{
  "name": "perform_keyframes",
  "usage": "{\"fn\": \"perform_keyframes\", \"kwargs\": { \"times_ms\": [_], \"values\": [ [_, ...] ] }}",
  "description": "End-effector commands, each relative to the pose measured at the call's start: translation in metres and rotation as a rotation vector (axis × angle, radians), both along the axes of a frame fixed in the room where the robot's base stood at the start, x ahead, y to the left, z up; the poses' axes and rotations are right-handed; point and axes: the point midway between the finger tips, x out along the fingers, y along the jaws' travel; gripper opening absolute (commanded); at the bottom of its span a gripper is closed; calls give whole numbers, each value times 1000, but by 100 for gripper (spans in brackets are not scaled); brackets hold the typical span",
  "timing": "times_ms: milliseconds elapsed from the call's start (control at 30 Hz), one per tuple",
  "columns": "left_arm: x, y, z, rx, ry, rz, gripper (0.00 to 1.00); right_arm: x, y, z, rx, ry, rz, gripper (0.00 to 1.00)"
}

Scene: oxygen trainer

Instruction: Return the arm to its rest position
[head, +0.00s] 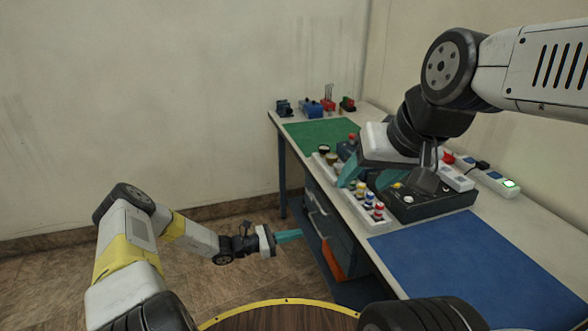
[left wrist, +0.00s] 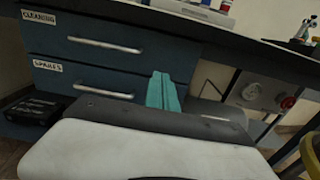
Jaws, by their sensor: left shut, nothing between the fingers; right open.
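My left arm (head: 196,239) reaches in from the left, low over the floor beside the bench. Its gripper (head: 289,236) has teal fingers that are shut and empty, pointing right toward the bench's drawers. In the left wrist view the same teal fingers (left wrist: 163,91) are pressed together, in front of the drawer unit. My right arm (head: 505,68) comes in from the upper right over the bench. Its gripper (head: 366,178) points down with teal fingers apart, above the trainer area; part of what lies beneath it is hidden.
The bench (head: 490,234) carries a green mat (head: 318,138), a blue mat (head: 470,266), a dark control box (head: 430,203) and colour-capped parts (head: 370,203). Drawers (left wrist: 104,66) labelled "CLEANING" and "SPARES" face my left gripper. The floor (head: 215,288) around my left arm is clear.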

Motion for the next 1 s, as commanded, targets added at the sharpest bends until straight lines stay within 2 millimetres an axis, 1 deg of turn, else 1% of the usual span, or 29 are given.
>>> {"fn": "perform_keyframes", "kwargs": {
  "times_ms": [67,167,367,567,767,1000],
  "values": [
    [0,1,8,23,-25,-22,0,0,0,0,0,0,0,57],
    [-4,2,28,88,-89,-87,0,0,0,0,0,0,0,57],
    [-25,12,89,300,-291,-292,0,0,0,0,0,0,0,57],
    [-52,28,149,524,-497,-483,0,0,0,0,0,0,0,57],
    [-83,49,209,741,-694,-645,0,0,0,0,0,0,0,57],
    [-126,79,279,997,-921,-796,0,0,0,0,0,0,0,57]
  ]
}}
